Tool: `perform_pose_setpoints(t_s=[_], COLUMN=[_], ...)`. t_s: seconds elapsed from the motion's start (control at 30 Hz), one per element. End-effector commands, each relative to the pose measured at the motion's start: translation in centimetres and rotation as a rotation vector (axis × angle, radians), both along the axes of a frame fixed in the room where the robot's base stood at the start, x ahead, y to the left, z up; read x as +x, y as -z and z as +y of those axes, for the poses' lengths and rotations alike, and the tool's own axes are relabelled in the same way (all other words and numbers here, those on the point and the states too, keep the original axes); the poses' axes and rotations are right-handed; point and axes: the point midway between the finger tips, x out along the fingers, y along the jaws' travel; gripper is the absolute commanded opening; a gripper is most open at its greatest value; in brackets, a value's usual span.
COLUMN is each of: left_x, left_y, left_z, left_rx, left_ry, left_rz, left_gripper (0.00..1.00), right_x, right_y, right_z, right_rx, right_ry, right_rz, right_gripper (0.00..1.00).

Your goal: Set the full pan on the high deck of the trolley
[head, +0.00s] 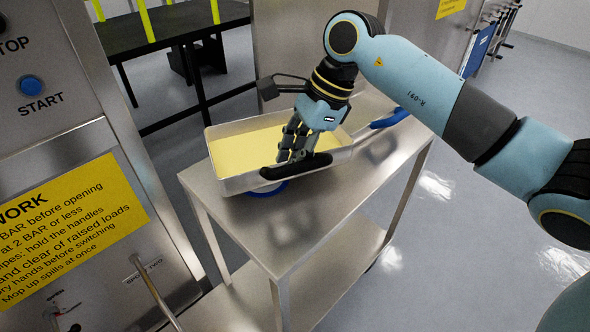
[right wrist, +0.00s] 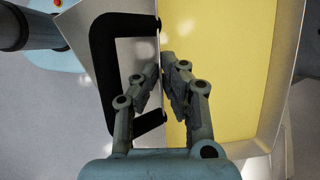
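The full pan (head: 233,184) is a shallow metal tray of yellow contents (head: 246,152). It appears level, over the left end of the trolley's high deck (head: 325,212); contact beneath it is hard to see. My right gripper (head: 297,155) reaches down at the pan's near wall, beside a black handle (head: 297,166). In the right wrist view, the fingertips (right wrist: 164,72) are close together with the pan's wall between them. One finger is on the handle (right wrist: 103,72) side, the other over the yellow contents (right wrist: 235,70). My left gripper is not in view.
A lower shelf (head: 345,275) is below. A panel with a yellow sign (head: 70,225) stands left, a black table (head: 170,25) behind. The deck's near part is clear.

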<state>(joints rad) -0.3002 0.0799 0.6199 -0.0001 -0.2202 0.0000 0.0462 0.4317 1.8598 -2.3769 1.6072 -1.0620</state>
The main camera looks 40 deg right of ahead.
Motion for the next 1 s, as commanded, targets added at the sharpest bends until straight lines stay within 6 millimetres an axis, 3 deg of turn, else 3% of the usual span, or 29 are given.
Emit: perform_pose_setpoints(t_s=[0.2,0.6,0.8,1.0], left_x=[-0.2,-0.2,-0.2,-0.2], left_y=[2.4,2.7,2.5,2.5], left_z=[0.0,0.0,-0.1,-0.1], left_rx=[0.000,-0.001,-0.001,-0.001], left_ry=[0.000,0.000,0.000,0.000], left_rz=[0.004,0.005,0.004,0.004], left_gripper=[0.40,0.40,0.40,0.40], right_x=[0.0,0.0,0.0,0.0], right_y=[3.9,4.2,4.2,4.2], right_z=[0.1,0.0,0.0,0.0], right_rx=[0.000,0.000,0.000,0.000], right_ry=[0.000,-0.001,0.000,0.000], right_rz=[0.001,-0.003,0.000,0.001], right_gripper=[0.00,0.00,0.28,0.29])
